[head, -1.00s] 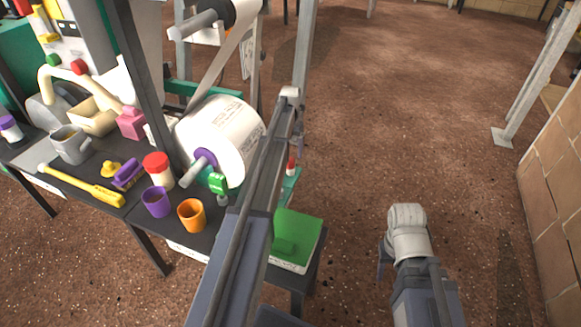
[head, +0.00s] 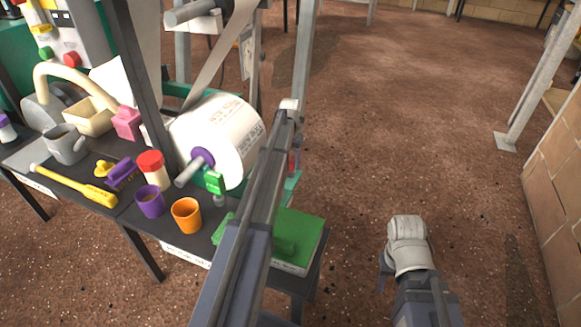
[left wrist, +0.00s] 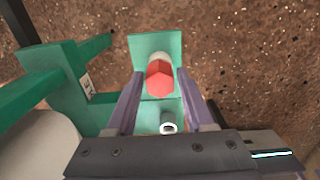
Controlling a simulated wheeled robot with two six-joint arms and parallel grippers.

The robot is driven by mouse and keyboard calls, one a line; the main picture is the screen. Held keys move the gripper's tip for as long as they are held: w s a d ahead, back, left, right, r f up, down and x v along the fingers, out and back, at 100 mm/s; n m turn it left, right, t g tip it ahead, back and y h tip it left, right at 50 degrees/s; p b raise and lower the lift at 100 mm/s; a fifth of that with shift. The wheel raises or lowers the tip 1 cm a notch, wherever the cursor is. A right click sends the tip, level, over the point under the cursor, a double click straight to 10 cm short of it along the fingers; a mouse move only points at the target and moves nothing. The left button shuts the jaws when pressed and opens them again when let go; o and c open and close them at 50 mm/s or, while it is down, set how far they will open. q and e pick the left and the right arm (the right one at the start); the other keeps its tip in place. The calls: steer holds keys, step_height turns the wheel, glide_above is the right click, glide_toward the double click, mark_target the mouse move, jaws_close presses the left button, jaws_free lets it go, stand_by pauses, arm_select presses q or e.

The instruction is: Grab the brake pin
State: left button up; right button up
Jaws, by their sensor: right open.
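A red faceted knob with a pale stem, which looks like the brake pin (left wrist: 160,78), stands at a green bracket (left wrist: 155,45) in the left wrist view. My left gripper (left wrist: 160,82) is open, one finger on each side of the red knob, with gaps between. In the head view only a sliver of the red part (head: 291,160) shows behind my left arm, which hides the left fingers. My right gripper (head: 384,262) hangs over bare floor at the lower right, apart from everything; it is partly hidden by its own wrist.
A large white paper roll (head: 225,135) on a purple-hubbed shaft is just left of my left arm. A dark table holds an orange cup (head: 187,215), a purple cup (head: 150,201) and a yellow tool (head: 75,185). A green box (head: 300,238) lies under my left arm.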

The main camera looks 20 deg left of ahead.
mark_target(290, 160)
arm_select(q)
jaws_close()
steer(key=shift+r, duration=0.1)
stand_by(0.4)
step_height(290, 160, up, 10)
steer(key=p, duration=1)
